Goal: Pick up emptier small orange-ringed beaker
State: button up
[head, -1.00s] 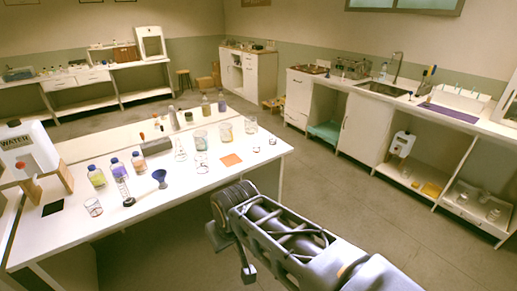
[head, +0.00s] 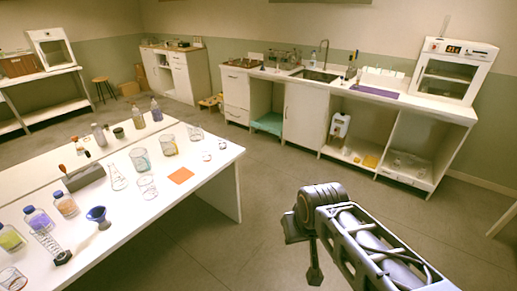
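Several glass beakers stand on the white table at left in the head view. They include a large one with a teal tint (head: 140,160), one with yellowish content (head: 168,146), a clear one (head: 147,187) and one at the back (head: 195,133). Two very small glass vessels (head: 222,144) (head: 206,156) stand near the right edge. Another beaker with a reddish tint (head: 12,279) is at the lower left. Orange rings and fill levels are too small to tell. My gripper end (head: 314,268) is partly hidden behind my arm, over the floor, away from the table.
An orange square (head: 181,175) lies on the table (head: 150,222) near the beakers. A conical flask (head: 117,178), grey rack (head: 84,177), blue funnel (head: 97,214) and several bottles stand further left. The floor (head: 245,215) right of the table is open. A counter with sink lines the back wall.

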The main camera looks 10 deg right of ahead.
aim_at(207, 157)
jog(key=z, duration=0.45)
jog(key=i, duration=3.15)
jog(key=u, duration=4.4)
jog(key=i, duration=0.5)
jog(key=z, duration=0.1)
